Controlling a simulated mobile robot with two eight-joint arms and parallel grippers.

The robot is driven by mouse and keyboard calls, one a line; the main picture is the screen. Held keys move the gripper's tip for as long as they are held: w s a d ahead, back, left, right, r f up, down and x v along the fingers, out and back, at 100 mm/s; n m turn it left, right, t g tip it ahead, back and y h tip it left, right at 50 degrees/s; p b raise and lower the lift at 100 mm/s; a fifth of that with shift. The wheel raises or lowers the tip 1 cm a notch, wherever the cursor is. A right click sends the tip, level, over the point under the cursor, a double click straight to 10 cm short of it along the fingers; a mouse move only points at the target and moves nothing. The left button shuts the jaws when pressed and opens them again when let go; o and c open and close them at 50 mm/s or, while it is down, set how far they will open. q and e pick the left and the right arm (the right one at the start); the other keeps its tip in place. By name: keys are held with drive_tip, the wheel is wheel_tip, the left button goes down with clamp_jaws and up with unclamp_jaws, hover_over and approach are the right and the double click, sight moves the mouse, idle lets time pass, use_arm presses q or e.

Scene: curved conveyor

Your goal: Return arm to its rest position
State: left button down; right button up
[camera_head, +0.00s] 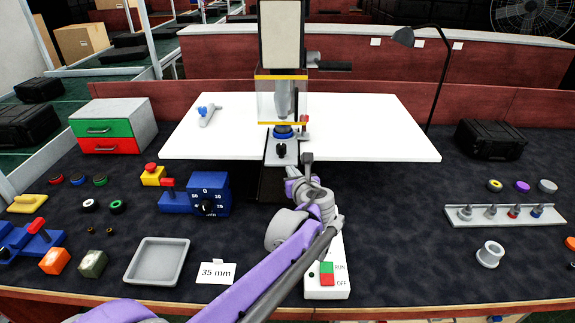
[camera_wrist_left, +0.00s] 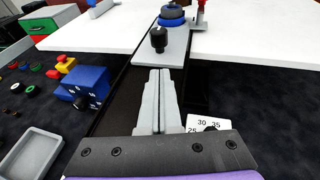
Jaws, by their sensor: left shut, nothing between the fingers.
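My left arm reaches in from the bottom of the head view, and my left gripper (camera_head: 281,178) is in front of the drill press (camera_head: 283,100). In the left wrist view the two grey fingers of the gripper (camera_wrist_left: 160,75) lie together with nothing between them. They point at the dark knob (camera_wrist_left: 158,38) on the press base, with a visible gap in the picture. Whether they touch the base cannot be told. The arm partly hides the white switch panel with green RUN and red OFF buttons (camera_head: 327,274). My right gripper is not in view.
A blue dial box (camera_head: 209,194), a grey tray (camera_head: 157,261) and a "35 mm" card (camera_head: 216,273) stand left of the arm. A grey rack (camera_head: 470,214) with pegs is at the right. Dark table between arm and rack is clear.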

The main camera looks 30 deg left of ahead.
use_arm(q)
drive_tip(key=v, duration=0.5)
drive_tip(key=shift+f, duration=0.1)
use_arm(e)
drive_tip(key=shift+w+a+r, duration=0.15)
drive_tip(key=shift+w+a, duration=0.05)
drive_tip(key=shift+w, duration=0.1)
use_arm(q)
drive_tip(key=s+d+f+n+g+h+p, duration=0.1)
drive_tip(key=s+d+f+n+h+p, duration=0.1)
drive_tip(key=s+n, duration=0.6)
drive_tip(key=s+d+f+n+g+h+p, duration=0.2)
drive_tip(key=s+d+f+n+h, duration=0.3)
drive_tip(key=s+d+n, duration=0.2)
drive_tip(key=s+d+f+n+g+h+p, duration=0.1)
drive_tip(key=s+d+f+n+h+p, duration=0.2)
drive_tip(key=s+n, duration=0.7)
drive_tip(key=shift+s+d+f+n+g+h, duration=0.25)
drive_tip(key=shift+d+f+n, duration=0.45)
drive_tip(key=shift+d, duration=0.4)
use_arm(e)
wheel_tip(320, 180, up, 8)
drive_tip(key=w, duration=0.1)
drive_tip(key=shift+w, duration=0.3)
use_arm(q)
drive_tip(key=shift+r, duration=0.15)
